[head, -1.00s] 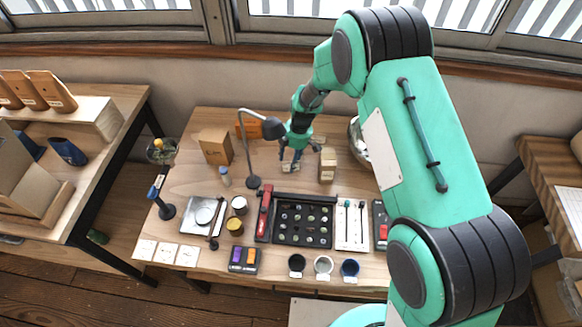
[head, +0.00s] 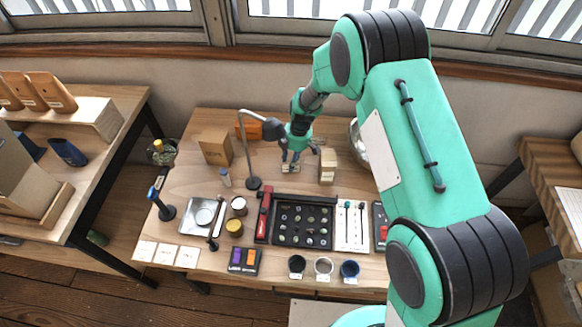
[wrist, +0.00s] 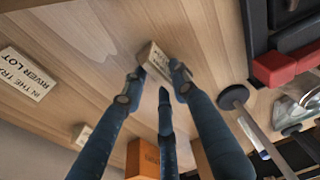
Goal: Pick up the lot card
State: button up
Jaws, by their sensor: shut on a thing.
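The lot card (wrist: 157,62) is a small pale card with dark print. It lies between the fingertips of my gripper (wrist: 156,76) in the wrist view, and the fingers are shut on it from both sides. In the head view my gripper (head: 290,163) points down at the back middle of the table, with the card (head: 290,169) small at its fingertips. The card is at or very near the wooden surface; I cannot tell whether it is clear of it. Part of its print is hidden by a finger.
A lamp (head: 253,182) stands left of my gripper, a small box (head: 328,167) right. A black tray of round items (head: 303,221) lies in front. A metal bowl (head: 358,142) is behind my arm.

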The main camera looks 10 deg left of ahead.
dwell(0.3)
jog(key=shift+r, duration=0.85)
notch_tip(320, 180, up, 2)
jog(key=shift+r+p, duration=0.15)
jog(key=shift+p, duration=0.4)
jog(key=s+d, duration=0.2)
jog(key=s, duration=0.3)
jog(key=s+d+p, duration=0.1)
jog(key=s+d, duration=0.1)
jog(key=s, duration=0.3)
jog(key=s+d+r, duration=0.1)
jog(key=s+d, duration=0.1)
jog(key=s, duration=0.2)
jog(key=shift+s, duration=0.4)
jog(key=shift+r, duration=0.15)
